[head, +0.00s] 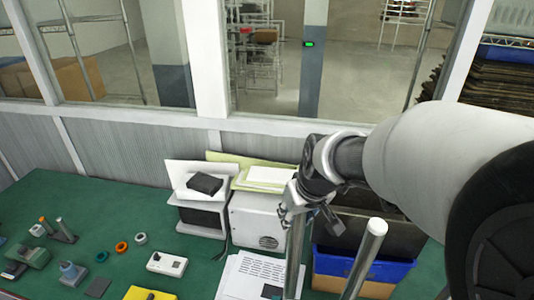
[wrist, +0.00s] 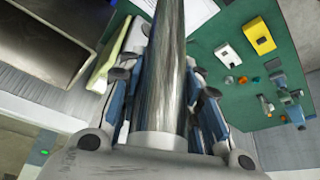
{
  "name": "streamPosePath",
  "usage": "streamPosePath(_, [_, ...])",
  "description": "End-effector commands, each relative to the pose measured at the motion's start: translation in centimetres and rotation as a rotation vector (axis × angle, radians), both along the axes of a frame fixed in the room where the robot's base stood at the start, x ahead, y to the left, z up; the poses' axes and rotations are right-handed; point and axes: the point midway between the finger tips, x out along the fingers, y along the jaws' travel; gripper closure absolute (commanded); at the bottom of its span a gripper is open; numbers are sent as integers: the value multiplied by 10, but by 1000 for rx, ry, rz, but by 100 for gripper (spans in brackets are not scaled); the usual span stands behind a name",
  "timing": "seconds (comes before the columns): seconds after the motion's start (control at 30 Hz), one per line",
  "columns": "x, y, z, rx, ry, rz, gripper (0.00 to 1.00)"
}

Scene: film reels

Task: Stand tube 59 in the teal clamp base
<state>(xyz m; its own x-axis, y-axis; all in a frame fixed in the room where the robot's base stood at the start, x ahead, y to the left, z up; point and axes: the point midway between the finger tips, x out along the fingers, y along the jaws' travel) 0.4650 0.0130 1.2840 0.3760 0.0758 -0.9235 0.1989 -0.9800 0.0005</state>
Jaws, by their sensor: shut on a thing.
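My gripper (head: 301,196) is shut on a long grey metal tube (head: 295,252), which hangs down nearly upright in the head view. The wrist view shows the tube (wrist: 162,70) between the two fingers. No number is readable on it. A second metal tube (head: 364,258) with a pale round top stands to the right, apart from the held one; its lower end is out of frame. A grey-green clamp-like block (head: 30,257) sits at the left of the green table, far from my gripper. I cannot tell surely that it is the teal clamp base.
A blue bin (head: 345,268) is at the right. Small rings, a yellow block (head: 150,293) and a white block (head: 167,264) lie on the green table (head: 115,205).

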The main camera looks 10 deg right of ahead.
Motion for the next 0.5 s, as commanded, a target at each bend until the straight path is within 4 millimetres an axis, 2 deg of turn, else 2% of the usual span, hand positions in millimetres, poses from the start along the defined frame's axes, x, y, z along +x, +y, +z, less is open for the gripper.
streamPosePath(0.03, [0, 0, -8, 0, -2, 0, 100])
streamPosePath(0.2, [0, 0, -23, 0, -2, 0, 100])
streamPosePath(0.5, [1, 0, -27, 1, -3, 0, 100])
